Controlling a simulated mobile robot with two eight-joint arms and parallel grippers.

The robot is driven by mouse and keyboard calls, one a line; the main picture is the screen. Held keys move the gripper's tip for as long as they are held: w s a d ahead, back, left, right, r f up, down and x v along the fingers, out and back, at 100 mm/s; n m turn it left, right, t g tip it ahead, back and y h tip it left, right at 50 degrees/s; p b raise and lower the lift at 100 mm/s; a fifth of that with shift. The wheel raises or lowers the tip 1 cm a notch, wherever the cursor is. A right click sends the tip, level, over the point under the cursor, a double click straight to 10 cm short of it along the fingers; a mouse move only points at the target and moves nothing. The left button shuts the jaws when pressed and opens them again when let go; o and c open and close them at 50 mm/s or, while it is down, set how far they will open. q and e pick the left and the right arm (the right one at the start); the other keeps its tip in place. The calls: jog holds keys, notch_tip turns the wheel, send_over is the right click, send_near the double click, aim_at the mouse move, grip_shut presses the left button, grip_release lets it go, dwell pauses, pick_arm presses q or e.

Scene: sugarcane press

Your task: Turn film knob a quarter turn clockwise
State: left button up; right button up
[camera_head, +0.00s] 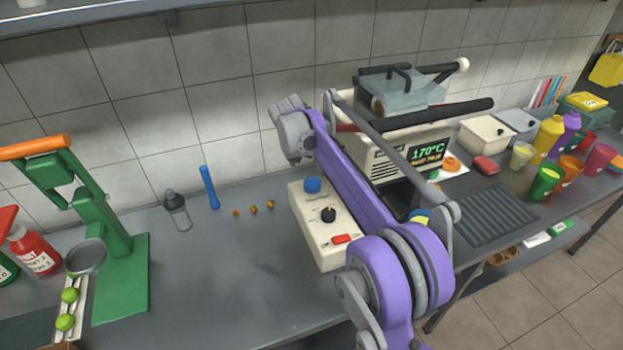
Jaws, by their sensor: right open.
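A sealing machine (425,165) with a lit 170°C display stands against the back wall. A clear film housing (403,92) with a roll inside sits on top of it. I cannot tell for sure which part is the film knob. A cream control box (318,243) left of the machine carries a blue knob (312,185), a black knob (328,214) and a red switch (341,239). My purple right arm crosses in front of the machine and hides part of its front. My right gripper (291,122) is open near the wall, above and behind the control box. My left gripper is out of view.
A green press (118,265) with an orange handle stands at the left. Cups, including a green one (543,182), crowd the right. The counter's front middle (230,290) is clear.

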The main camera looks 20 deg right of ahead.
jog(key=x, duration=1)
jog(key=shift+d+f, duration=0.15)
jog(key=shift+f, duration=0.2)
jog(key=c, duration=1.4)
jog(key=shift+w+m, duration=0.1)
jog(key=shift+m, duration=0.2)
